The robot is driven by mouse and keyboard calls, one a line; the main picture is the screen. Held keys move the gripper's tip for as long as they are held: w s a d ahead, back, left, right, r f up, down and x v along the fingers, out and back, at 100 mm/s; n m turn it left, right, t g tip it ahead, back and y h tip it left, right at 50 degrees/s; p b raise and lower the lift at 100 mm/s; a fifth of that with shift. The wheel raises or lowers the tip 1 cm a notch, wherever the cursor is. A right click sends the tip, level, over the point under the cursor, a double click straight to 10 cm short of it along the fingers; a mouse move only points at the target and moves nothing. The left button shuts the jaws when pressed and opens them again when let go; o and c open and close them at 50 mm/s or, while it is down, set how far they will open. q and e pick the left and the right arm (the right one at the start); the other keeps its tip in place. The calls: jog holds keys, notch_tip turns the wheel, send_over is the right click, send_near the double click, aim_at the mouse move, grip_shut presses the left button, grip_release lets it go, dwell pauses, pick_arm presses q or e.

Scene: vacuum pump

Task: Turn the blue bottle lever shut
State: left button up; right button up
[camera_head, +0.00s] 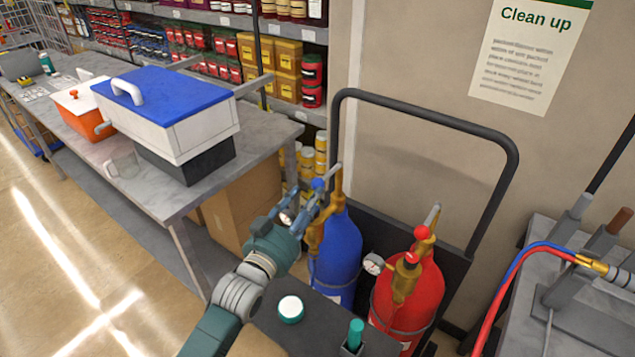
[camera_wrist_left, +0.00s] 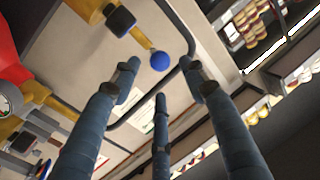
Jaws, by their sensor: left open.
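The blue bottle (camera_head: 340,250) stands upright in a cart, with a brass valve on top. Its lever has a blue ball knob (camera_head: 317,183), which also shows in the left wrist view (camera_wrist_left: 159,61) at the end of a brass stem (camera_wrist_left: 140,38). My left gripper (camera_head: 308,205) is beside the valve, on its left. In the left wrist view its blue fingers (camera_wrist_left: 160,80) are spread, with the knob beyond and between the tips. Whether any finger touches the lever I cannot tell. My right gripper is not in view.
A red bottle (camera_head: 412,300) with a gauge stands to the right of the blue one. The cart's dark handle (camera_head: 430,115) arches behind both. A table (camera_head: 200,190) with a blue-lidded box (camera_head: 170,110) is at left. A grey bench (camera_head: 570,325) with hoses is at right.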

aim_at(317, 185)
pick_arm(q)
jog(key=p+x, duration=0.1)
jog(key=x, duration=0.6)
jog(key=shift+f, duration=0.1)
grip_shut()
